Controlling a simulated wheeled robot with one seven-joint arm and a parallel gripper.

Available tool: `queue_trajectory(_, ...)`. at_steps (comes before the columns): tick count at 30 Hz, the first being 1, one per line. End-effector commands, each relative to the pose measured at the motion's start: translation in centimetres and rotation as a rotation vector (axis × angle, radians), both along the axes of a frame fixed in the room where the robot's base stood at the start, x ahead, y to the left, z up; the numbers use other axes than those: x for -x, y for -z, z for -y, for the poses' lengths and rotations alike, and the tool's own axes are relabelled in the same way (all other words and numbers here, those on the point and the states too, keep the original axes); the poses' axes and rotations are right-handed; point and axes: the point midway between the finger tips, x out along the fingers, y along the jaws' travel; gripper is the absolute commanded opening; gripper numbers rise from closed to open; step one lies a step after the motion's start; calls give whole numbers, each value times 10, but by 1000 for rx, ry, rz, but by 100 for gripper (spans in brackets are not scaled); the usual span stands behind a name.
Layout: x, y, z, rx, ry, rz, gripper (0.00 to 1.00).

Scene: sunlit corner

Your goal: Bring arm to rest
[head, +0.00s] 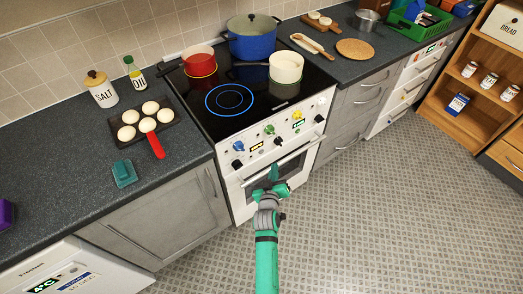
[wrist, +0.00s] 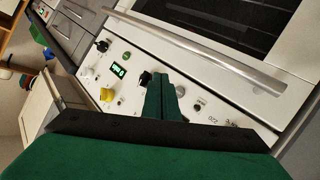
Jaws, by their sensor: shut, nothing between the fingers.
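My gripper (head: 273,174) is in front of the white stove (head: 238,192) in the head view, close to the oven door and below the knob panel. The green arm reaches up to it from the bottom of the picture. In the wrist view my gripper (wrist: 162,95) shows its green fingers together, with nothing between them. Behind them are the stove's control panel with knobs and a lit green display (wrist: 118,70), and the oven door handle (wrist: 205,48). I cannot tell whether the fingers touch the stove.
On the hob stand a blue pot (head: 252,42), a red pot (head: 200,66) and a cream pan (head: 286,68); one ring (head: 229,99) glows blue. A dark tray with several round pale items (head: 130,118) sits on the left counter. The tiled floor (head: 370,220) at right is clear.

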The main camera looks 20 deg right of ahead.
Motion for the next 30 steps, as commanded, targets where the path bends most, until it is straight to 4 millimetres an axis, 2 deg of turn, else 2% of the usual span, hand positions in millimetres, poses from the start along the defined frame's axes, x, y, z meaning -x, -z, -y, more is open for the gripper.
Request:
queue_trajectory(8,1,1,-1,-1,-2,-1,0)
queue_trajectory(11,12,5,-7,-7,-11,0,0)
queue_trajectory(14,36,14,-22,-21,-34,4,0)
queue_trajectory(21,122,24,-71,-79,-109,29,0)
queue_trajectory(26,180,19,-101,-125,-155,48,0)
queue_trajectory(30,229,6,-125,-172,-189,65,0)
